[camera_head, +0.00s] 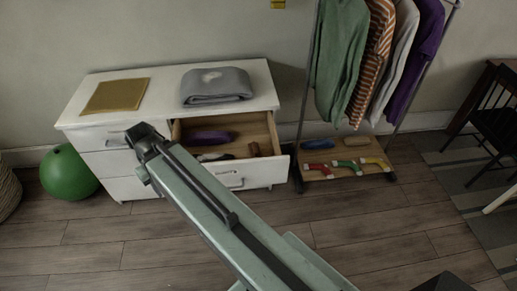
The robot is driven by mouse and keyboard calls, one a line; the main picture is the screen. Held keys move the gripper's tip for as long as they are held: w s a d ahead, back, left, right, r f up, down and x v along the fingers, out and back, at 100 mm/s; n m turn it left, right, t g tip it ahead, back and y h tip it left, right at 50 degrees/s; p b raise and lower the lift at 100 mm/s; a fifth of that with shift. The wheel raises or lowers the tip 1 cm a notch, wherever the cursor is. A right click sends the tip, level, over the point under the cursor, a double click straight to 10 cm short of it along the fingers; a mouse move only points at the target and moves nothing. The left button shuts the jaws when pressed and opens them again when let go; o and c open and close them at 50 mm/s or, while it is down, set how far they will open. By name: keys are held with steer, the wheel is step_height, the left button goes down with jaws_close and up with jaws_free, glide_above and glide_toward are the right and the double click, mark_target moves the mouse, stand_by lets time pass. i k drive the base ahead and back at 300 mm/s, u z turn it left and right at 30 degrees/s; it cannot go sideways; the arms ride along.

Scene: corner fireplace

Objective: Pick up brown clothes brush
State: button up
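The white dresser's upper drawer (275,134) is pulled open. A small brown object (254,149) lies at its right end; it may be the clothes brush, but it is too small to be sure. A tan-brown oblong object (357,141) lies on the clothes rack's low shelf and could also be a brush. My gripper (143,137) is at the end of my arm, in front of the dresser's left part, left of the open drawer and apart from both brown objects. Its fingers are too unclear to tell whether they are open.
The drawer also holds a purple object (205,138). A grey folded cloth (216,91) and a yellow mat (116,95) lie on the dresser. The rack's shelf has a blue object (318,143) and several socks (347,167). A green ball (68,174) is left; floor in front is clear.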

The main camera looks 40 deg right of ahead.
mark_target(254, 149)
steer(key=i, duration=0.9)
steer(key=z, duration=0.25)
steer(key=k, duration=0.65)
steer(key=u, duration=0.3)
steer(key=i, duration=0.65)
steer(key=z, duration=0.1)
